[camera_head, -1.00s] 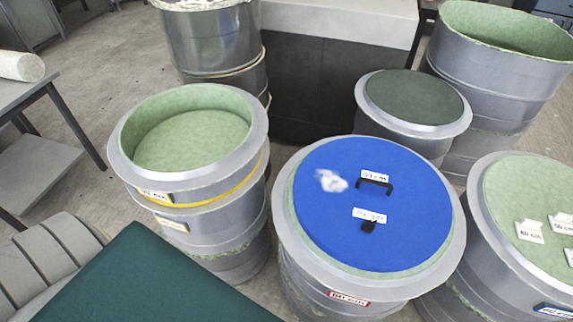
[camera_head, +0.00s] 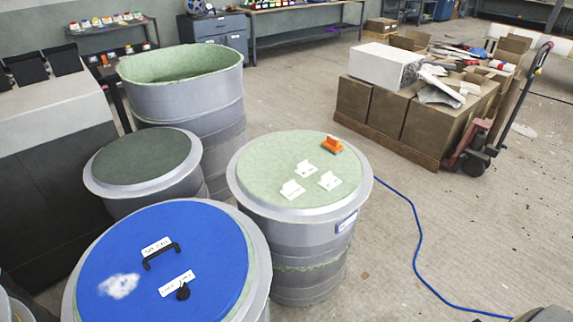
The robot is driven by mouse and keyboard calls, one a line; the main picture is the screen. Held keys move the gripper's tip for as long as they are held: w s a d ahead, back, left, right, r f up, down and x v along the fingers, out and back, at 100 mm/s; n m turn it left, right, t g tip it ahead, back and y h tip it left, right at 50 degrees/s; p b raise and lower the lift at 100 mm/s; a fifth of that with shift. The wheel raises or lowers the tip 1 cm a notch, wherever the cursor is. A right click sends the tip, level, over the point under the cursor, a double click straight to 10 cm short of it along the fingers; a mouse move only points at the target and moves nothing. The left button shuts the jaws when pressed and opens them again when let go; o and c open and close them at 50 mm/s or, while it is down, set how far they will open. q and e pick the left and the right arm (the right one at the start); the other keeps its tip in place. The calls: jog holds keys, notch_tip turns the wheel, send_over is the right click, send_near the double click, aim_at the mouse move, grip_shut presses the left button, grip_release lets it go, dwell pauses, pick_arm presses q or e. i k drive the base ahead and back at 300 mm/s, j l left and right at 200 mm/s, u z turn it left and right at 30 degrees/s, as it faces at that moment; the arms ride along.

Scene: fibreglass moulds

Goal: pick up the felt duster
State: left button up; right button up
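A small orange item with a dark part (camera_head: 332,145) lies near the far right rim of a pale green mould top (camera_head: 262,160). It may be the felt duster, but it is too small to be sure. Three small white label cards (camera_head: 305,170) stand on the same top, nearer than the orange item. Neither of my grippers is in view.
A blue lid (camera_head: 215,245) with a black handle, a knob and a white patch covers the nearest mould. A dark-topped mould (camera_head: 140,165) and a tall open mould (camera_head: 190,100) stand behind. A loaded pallet (camera_head: 400,150) stands right; a blue hose (camera_head: 418,240) crosses open floor.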

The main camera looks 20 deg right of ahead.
aim_at(332, 144)
jog(key=z, duration=1.1)
